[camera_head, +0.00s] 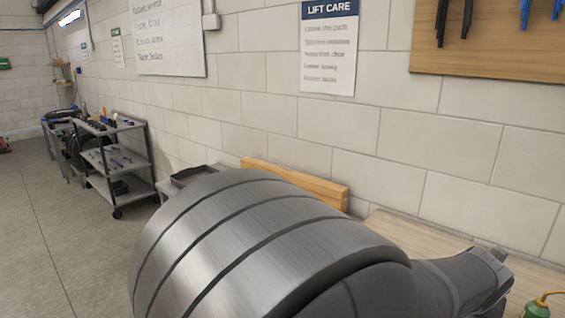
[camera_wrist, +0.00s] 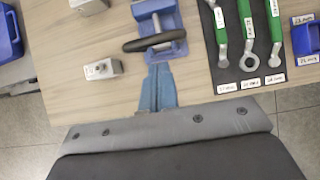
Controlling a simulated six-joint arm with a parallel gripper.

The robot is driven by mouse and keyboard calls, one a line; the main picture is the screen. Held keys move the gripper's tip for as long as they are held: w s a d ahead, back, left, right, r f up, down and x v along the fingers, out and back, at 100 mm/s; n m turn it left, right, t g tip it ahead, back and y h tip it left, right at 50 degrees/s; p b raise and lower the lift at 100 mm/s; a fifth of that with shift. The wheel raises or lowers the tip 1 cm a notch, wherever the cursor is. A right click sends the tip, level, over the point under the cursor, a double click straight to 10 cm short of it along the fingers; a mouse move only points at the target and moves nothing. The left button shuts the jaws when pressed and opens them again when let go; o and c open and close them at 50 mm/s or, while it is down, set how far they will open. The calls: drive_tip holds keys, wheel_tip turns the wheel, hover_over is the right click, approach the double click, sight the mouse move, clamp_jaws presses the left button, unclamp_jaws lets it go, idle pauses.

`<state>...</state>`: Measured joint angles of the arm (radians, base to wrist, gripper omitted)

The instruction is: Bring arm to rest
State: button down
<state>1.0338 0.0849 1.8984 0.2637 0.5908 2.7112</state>
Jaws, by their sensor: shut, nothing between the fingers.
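My gripper (camera_wrist: 160,70) shows in the wrist view as two blue fingers pressed together, with nothing between them. Its tips point at a blue vise (camera_wrist: 157,18) with a dark handle bar on the wooden bench top (camera_wrist: 125,95). I cannot tell the height of the tips above the bench or whether they touch the vise. In the head view my own grey arm fills the lower middle and right, hiding much of the bench, and I cannot make out the fingers clearly there.
Green-handled wrenches (camera_wrist: 247,25) lie on a black mat right of the fingers. A blue bin (camera_wrist: 306,38) is at the right, another (camera_wrist: 8,35) at the left. A small metal block (camera_wrist: 103,69) sits nearby.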

drive_tip(key=shift+w+d, duration=1)
drive_tip(key=shift+w, duration=0.05)
